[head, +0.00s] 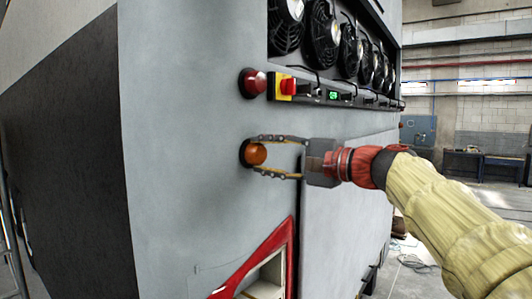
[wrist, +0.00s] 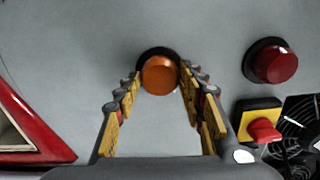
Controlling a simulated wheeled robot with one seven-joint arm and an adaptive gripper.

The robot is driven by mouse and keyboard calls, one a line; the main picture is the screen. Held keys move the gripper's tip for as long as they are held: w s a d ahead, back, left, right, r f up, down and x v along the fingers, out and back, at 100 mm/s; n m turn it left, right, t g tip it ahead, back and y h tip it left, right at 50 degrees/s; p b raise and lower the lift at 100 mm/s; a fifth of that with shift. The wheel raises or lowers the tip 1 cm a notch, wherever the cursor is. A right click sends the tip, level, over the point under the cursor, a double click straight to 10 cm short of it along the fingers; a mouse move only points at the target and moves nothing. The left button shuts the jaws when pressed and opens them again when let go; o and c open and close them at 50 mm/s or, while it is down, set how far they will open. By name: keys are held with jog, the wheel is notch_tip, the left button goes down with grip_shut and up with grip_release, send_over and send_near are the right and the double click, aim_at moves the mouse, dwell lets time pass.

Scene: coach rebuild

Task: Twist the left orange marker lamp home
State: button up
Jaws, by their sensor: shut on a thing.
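The orange marker lamp (head: 256,154) sits in a dark round socket on the grey coach panel, below a red lamp. It also shows in the wrist view (wrist: 160,76), in the upper middle between the fingertips. My gripper (head: 254,155) reaches in from the right with one finger above and one below the lamp. In the wrist view my gripper (wrist: 159,78) has its yellow-padded fingers shut on the lamp's two sides. The dark socket rim (wrist: 157,53) shows above the lamp. How deep the lamp sits in the socket cannot be told.
Several black fans (head: 322,35) fill the opening above right. A red-framed recess (head: 265,270) is below. The panel left of the lamp is bare.

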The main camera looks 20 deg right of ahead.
jog(key=shift+f+m+p, duration=0.1)
jog(key=shift+m+p, duration=0.25)
jog(key=shift+m, duration=0.75)
jog(key=o, duration=1.2)
jog(key=shift+c, duration=0.2)
jog(key=v, duration=1.2)
